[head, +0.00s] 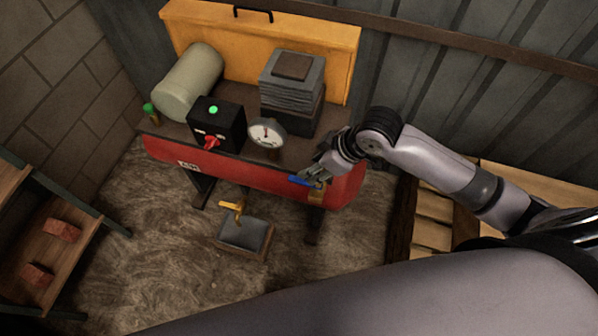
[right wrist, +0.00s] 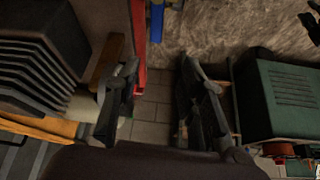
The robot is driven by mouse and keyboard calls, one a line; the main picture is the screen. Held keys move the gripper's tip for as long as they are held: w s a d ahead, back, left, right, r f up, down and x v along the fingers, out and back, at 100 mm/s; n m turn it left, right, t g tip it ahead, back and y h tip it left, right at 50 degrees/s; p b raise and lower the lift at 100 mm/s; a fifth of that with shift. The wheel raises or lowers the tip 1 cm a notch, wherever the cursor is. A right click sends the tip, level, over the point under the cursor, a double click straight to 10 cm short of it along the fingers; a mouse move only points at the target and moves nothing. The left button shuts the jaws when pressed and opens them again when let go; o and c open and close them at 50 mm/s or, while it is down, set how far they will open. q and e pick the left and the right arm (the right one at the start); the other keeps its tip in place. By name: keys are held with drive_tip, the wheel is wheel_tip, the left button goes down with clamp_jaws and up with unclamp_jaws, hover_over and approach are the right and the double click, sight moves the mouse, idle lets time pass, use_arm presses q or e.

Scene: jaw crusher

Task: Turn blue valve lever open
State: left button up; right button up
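The blue valve lever (head: 301,181) lies at the right part of the front of the red machine body (head: 250,178) in the head view. A brass-coloured valve part (head: 318,190) sits at its right end. My right gripper (head: 315,172) is right at the lever in the head view, but contact cannot be told there. In the right wrist view my right gripper (right wrist: 158,75) has its fingers apart with floor showing between them. The blue lever (right wrist: 157,20) shows near the top, above the gap between the fingers. My left gripper is not in view.
The machine carries a black control box (head: 216,125) with a red switch and green light, a gauge (head: 267,133), a tank (head: 190,82) and a finned block (head: 291,85). A pedal (head: 245,233) is on the floor below. A shelf (head: 50,240) stands left.

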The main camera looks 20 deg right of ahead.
drive_tip(key=n+g, duration=0.1)
drive_tip(key=n, duration=0.1)
approach(300, 180)
drive_tip(key=p+x, duration=0.2)
drive_tip(key=x, duration=0.5)
drive_tip(key=shift+a+f, duration=0.2)
drive_tip(key=shift+f, duration=0.05)
drive_tip(key=shift+c, duration=0.2)
clamp_jaws()
idle(0.5)
idle(0.4)
